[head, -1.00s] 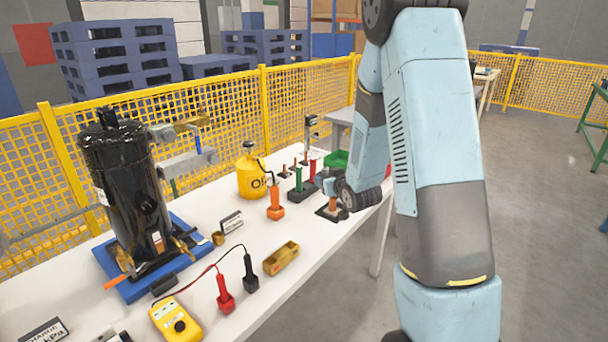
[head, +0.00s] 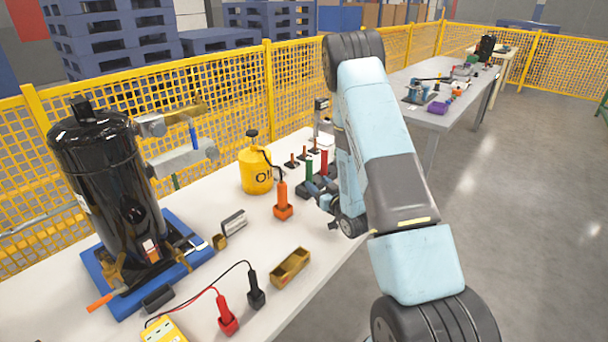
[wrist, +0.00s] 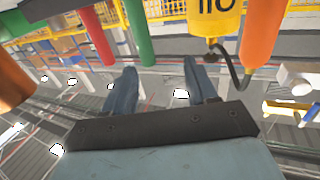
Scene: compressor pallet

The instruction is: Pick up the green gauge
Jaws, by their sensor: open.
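The green gauge (head: 309,170) looks like an upright green handle in a dark stand, beside a similar red one (head: 324,162). In the wrist view, where the scene appears upside down, the green piece (wrist: 138,30) lies just beyond my fingertips, nearer the left finger, with the red one (wrist: 97,38) to its left. My gripper (wrist: 160,80) is open with nothing between its fingers. In the head view my gripper (head: 327,205) is low over the table, in front of the stand, partly hidden by my own arm.
A yellow oil can (head: 256,170) and an orange-handled tool (head: 283,203) stand left of the gauge. A black compressor (head: 110,185) sits on a blue base. A brass tray (head: 291,268) and red and black probes (head: 228,318) are in front. Yellow mesh fencing (head: 228,110) runs behind.

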